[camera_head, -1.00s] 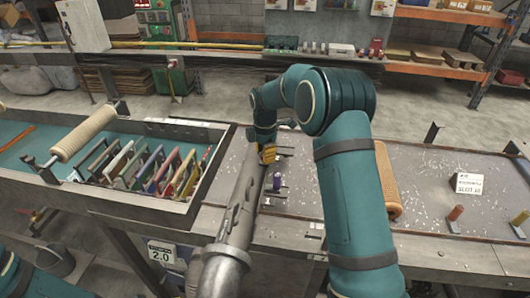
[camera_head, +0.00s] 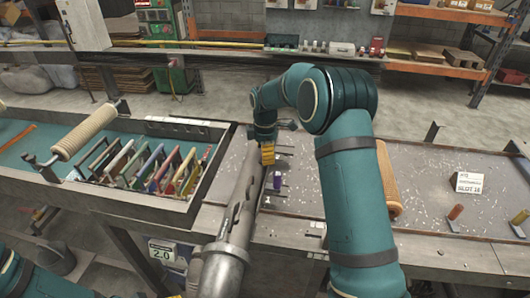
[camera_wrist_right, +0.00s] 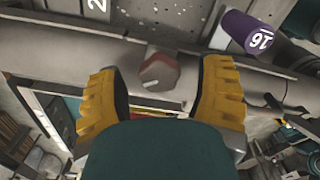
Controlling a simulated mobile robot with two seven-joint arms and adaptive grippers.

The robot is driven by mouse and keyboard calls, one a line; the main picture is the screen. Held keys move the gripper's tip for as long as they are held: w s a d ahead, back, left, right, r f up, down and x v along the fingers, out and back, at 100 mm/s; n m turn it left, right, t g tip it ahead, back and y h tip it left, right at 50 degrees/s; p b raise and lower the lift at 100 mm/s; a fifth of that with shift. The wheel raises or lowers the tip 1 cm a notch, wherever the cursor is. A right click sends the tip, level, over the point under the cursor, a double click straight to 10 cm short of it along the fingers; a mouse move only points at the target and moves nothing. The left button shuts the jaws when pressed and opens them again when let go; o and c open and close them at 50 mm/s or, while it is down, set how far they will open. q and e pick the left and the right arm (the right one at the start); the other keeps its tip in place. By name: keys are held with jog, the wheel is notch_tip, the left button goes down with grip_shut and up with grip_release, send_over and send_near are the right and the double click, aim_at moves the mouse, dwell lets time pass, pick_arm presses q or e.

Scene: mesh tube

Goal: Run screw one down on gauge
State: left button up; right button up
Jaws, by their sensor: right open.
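A red hexagonal screw head (camera_wrist_right: 160,73) with a pale mark sits on a grey metal tube (camera_wrist_right: 60,52) in the right wrist view. My right gripper (camera_wrist_right: 162,82) is open, with one yellow finger on each side of the screw head and a gap to each. In the head view my right gripper (camera_head: 268,154) is beside the upper part of the long tube (camera_head: 233,215), and the screw head cannot be made out there. A purple cylinder marked 16 (camera_wrist_right: 250,33) is close by and also shows in the head view (camera_head: 277,181). I cannot identify a gauge for certain. My left gripper is not visible.
A tray of coloured upright frames (camera_head: 145,170) and a mesh roll (camera_head: 84,134) is on the left. A 2.0 sign (camera_head: 162,250) hangs below.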

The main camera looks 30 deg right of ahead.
notch_tip(320, 180, up, 12)
dwell(0.5)
jog(key=shift+o, duration=0.2)
dwell(1.7)
